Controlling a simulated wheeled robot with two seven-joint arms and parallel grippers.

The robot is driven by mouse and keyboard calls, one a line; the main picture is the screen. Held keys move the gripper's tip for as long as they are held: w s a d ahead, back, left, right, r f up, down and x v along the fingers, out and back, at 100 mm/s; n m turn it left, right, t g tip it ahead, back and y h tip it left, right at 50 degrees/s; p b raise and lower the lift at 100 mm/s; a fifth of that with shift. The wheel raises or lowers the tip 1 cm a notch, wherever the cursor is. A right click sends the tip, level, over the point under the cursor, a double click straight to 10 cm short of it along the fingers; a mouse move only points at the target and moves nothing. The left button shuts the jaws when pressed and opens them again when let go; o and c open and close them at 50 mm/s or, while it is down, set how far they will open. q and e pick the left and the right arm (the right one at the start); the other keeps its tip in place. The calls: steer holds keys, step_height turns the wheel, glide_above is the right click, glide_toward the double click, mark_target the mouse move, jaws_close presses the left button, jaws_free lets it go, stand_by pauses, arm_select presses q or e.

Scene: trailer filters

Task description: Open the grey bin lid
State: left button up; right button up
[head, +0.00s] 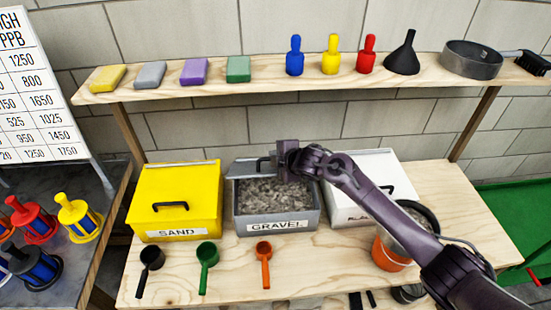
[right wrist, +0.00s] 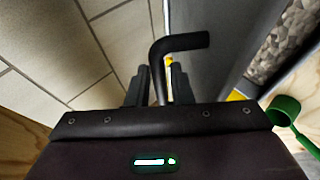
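The grey bin (head: 236,215) labelled GRAVEL stands in the middle of the bench, with grey gravel (head: 270,196) showing inside. Its grey lid (head: 246,167) is raised and stands steeply at the back of the bin; my right gripper hides part of it. The lid also shows as a grey panel in the right wrist view (right wrist: 225,80). My right gripper (head: 275,160) is at the lid's black handle (right wrist: 182,44). In the right wrist view its fingers (right wrist: 160,85) lie close on both sides of one leg of the handle. My left gripper is not in view.
A closed yellow SAND bin (head: 180,185) stands left and a white bin (head: 385,170) right. Black, green (head: 207,254) and orange scoops lie in front. An orange bucket (head: 390,250) is under my right arm. A loaded shelf (head: 210,91) runs above.

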steer(key=shift+s, duration=0.1)
steer(key=shift+b+v, duration=0.75)
steer(key=shift+v, duration=3.1)
